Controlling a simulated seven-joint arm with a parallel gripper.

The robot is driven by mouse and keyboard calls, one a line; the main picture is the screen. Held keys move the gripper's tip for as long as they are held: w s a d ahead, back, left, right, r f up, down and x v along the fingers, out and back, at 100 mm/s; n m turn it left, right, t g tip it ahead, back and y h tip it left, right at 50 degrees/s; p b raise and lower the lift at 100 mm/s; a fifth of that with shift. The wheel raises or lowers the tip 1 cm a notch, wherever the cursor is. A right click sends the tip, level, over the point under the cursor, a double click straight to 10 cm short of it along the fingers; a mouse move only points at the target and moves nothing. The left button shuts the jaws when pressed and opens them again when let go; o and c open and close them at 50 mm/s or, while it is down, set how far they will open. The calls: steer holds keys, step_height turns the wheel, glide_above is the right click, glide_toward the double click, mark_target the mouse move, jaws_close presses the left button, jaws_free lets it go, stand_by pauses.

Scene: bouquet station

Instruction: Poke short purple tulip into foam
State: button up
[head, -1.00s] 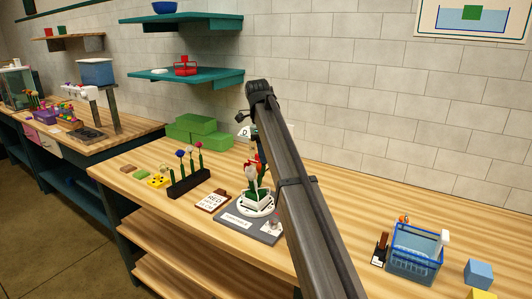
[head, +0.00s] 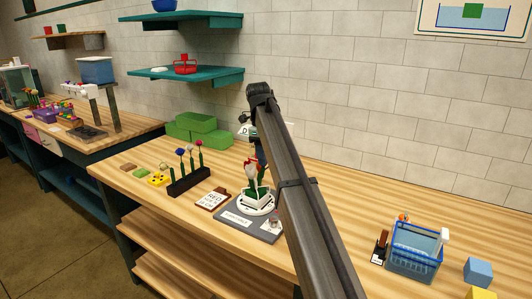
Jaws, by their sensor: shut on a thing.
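My gripper (head: 261,154) is mostly hidden behind my dark arm, just above the arrangement on the round turntable. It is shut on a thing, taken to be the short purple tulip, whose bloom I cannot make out. Whether the held stem touches the foam is hidden.
A dark rack (head: 188,182) left of the turntable holds several upright flowers. A card with "RED" (head: 213,199) lies between them. Green blocks (head: 197,128) sit behind. A blue wire basket (head: 415,247) stands at right. The bench between the arm and basket is clear.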

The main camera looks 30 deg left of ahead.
mark_target(264, 168)
steer(key=shift+f, duration=0.25)
steer(key=shift+a+f, duration=0.2)
steer(key=shift+f, duration=0.85)
steer(key=shift+a+f, duration=0.15)
steer(key=shift+f, duration=0.85)
stand_by(5.6)
